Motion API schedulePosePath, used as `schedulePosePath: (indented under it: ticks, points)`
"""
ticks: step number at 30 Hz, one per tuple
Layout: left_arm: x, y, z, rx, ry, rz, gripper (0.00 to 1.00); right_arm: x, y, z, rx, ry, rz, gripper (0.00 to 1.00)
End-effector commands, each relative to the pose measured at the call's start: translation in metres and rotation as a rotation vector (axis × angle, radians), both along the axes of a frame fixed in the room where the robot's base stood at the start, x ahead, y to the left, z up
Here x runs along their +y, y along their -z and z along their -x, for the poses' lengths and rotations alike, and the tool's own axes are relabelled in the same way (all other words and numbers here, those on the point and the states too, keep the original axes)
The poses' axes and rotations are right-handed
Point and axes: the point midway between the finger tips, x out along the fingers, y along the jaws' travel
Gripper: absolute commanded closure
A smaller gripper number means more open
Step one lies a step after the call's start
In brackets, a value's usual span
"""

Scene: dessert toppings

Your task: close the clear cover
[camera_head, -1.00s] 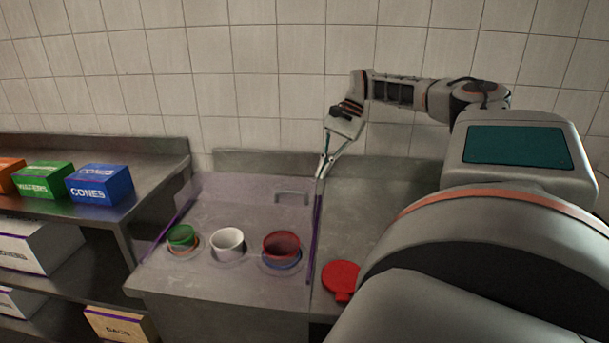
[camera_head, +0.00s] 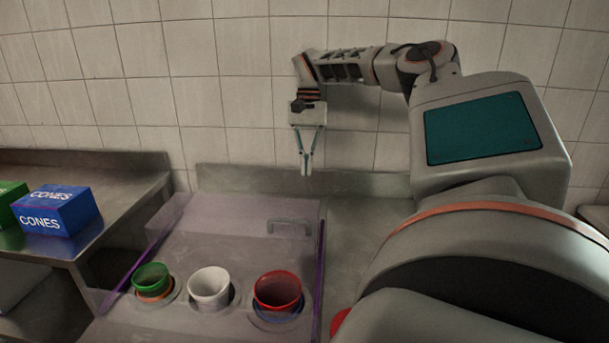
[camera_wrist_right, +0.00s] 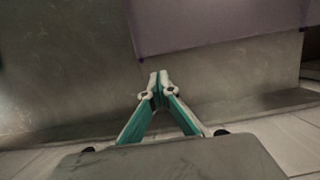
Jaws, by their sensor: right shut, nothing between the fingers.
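The clear cover (camera_head: 319,265) is a see-through panel with purple side edges and a grey handle (camera_head: 289,226) towards the back. It spans the counter section with the cups, which show through it. I cannot tell its exact tilt. My right gripper (camera_head: 307,172) hangs pointing down by the wall, above the back edge of the counter and behind the handle. Its fingers are shut and empty, apart from the handle. In the right wrist view the fingertips (camera_wrist_right: 159,77) meet just below the edge of the purple-tinted cover (camera_wrist_right: 220,25). My left gripper is not in view.
A green cup (camera_head: 151,276), a white cup (camera_head: 209,286) and a red cup (camera_head: 278,290) stand in counter holes. A red piece (camera_head: 340,319) is mostly hidden by my arm. A blue CONES box (camera_head: 56,210) is on the left table. The tiled wall is close behind.

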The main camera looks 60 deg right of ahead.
Motion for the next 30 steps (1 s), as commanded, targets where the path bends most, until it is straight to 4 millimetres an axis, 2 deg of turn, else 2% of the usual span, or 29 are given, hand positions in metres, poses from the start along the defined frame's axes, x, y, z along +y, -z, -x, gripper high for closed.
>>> schedulePosePath:
  ticks: [1,11,15,21,30]
  points:
    - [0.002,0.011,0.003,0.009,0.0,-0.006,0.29,0.0,0.009,0.0,0.004,0.0,0.0,1.0]
    - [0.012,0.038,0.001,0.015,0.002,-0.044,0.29,0.004,0.031,0.001,0.013,0.0,-0.001,1.0]
    - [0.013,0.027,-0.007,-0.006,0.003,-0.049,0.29,0.01,0.05,0.006,0.008,-0.001,-0.006,1.0]
    - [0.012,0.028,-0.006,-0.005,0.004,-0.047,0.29,0.016,0.079,0.009,0.006,0.001,-0.005,1.0]
    - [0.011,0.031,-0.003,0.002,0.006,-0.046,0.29,0.02,0.096,0.011,0.005,0.002,-0.001,1.0]
